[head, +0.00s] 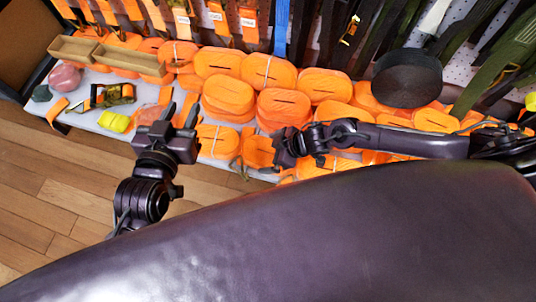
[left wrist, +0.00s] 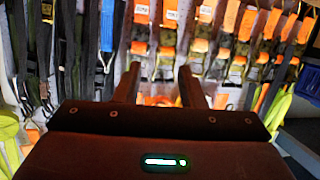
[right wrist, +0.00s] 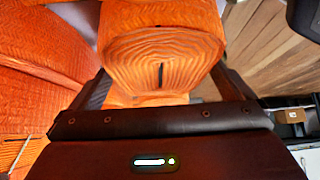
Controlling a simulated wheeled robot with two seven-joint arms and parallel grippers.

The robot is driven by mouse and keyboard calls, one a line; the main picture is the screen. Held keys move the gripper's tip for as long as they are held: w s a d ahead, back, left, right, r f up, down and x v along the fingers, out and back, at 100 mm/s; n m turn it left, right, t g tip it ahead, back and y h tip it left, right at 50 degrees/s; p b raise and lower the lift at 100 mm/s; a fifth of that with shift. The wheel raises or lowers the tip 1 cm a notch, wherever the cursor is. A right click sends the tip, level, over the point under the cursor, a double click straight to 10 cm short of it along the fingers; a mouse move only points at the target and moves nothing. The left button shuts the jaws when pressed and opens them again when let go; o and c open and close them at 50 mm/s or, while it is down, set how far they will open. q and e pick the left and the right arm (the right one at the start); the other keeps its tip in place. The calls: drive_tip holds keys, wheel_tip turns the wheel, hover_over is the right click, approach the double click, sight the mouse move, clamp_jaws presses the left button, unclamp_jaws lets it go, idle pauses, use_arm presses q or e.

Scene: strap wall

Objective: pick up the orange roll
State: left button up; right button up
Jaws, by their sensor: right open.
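Several orange rolls (head: 268,72) lie stacked and side by side on the pale shelf (head: 75,112). In the right wrist view, one orange roll (right wrist: 165,45) with a dark slit fills the space ahead of and between the fingers of my right gripper (right wrist: 162,88). The fingers are wide apart; whether they touch the roll is unclear. In the head view my right gripper (head: 280,150) is beside an orange roll (head: 258,150) at the shelf's front and partly hides it. My left gripper (head: 180,108) is open and empty, above the shelf's front edge; its spread fingers show in the left wrist view (left wrist: 157,85).
Straps hang on the back wall (head: 340,20). A black coiled roll (head: 407,78) rests on orange rolls at the right. Cardboard trays (head: 120,60), a ratchet strap (head: 110,95) and a yellow item (head: 115,121) are at the left. The wooden floor (head: 60,190) in front is clear.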

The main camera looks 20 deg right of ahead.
sight(268, 152)
drive_tip(key=b+x, duration=0.1)
drive_tip(key=x, duration=0.2)
drive_tip(key=shift+w+r, duration=0.1)
use_arm(q)
wheel_tip(268, 152, up, 11)
drive_tip(key=w+t+h, duration=0.1)
drive_tip(key=t+h, duration=0.1)
drive_tip(key=t, duration=0.3)
drive_tip(key=shift+a+r+t, duration=0.15)
drive_tip(key=shift+a+t, duration=0.05)
drive_tip(key=shift+t, duration=0.2)
drive_tip(key=shift+w, duration=0.1)
use_arm(e)
drive_tip(key=shift+c, duration=0.4)
drive_tip(key=c, duration=1)
drive_tip(key=shift+c, duration=0.4)
drive_tip(key=shift+r, duration=0.1)
